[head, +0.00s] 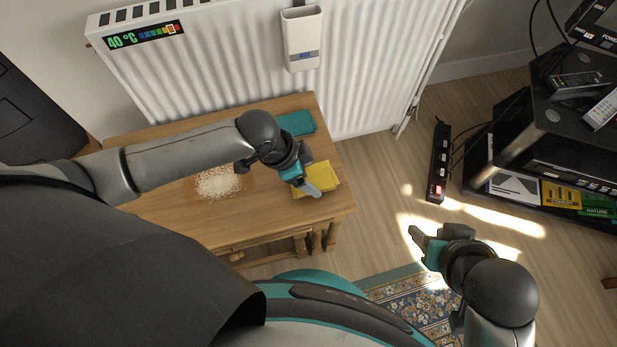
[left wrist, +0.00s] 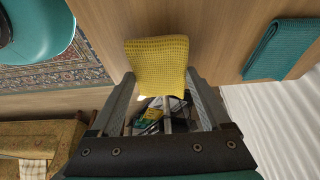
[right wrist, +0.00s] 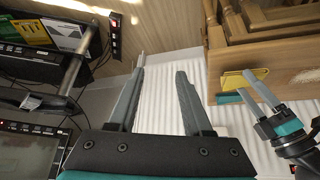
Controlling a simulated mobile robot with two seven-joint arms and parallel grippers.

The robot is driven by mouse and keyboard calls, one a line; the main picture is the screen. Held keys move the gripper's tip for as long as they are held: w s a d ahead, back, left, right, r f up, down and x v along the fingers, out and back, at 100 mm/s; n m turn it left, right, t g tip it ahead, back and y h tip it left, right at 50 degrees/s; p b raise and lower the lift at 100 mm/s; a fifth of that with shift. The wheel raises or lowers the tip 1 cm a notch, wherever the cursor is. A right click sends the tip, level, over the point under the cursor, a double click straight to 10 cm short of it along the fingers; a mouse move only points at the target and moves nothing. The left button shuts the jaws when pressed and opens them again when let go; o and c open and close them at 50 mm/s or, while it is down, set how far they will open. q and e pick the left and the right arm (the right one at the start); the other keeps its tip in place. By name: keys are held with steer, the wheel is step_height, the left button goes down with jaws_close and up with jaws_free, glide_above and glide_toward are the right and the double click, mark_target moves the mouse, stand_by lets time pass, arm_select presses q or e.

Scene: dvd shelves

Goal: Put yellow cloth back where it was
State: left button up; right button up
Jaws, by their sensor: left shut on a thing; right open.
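The yellow cloth (head: 322,176) is at the right end of the wooden table (head: 160,207). My left gripper (head: 312,189) is shut on it. In the left wrist view the folded, waffle-textured yellow cloth (left wrist: 158,62) sits between the fingertips (left wrist: 160,82). The cloth also shows in the right wrist view (right wrist: 238,80), near the table's end. I cannot tell whether it touches the tabletop. My right gripper (head: 420,238) is open and empty, over the floor right of the table; its spread fingers show in the right wrist view (right wrist: 160,75).
A teal cloth (head: 297,122) lies at the table's back right. A pile of pale crumbs (head: 217,182) lies left of my left gripper. A white radiator (head: 240,65) stands behind. A power strip (head: 439,162) and a black media shelf (head: 520,150) are at the right.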

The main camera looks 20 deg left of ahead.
arm_select(q)
steer(key=shift+f, duration=0.75)
arm_select(e)
steer(key=shift+w+a+t+y, duration=0.3)
steer(key=shift+w+a+t, duration=0.5)
steer(key=shift+a, duration=0.1)
arm_select(q)
steer(key=shift+f, duration=0.15)
steer(key=o, duration=1)
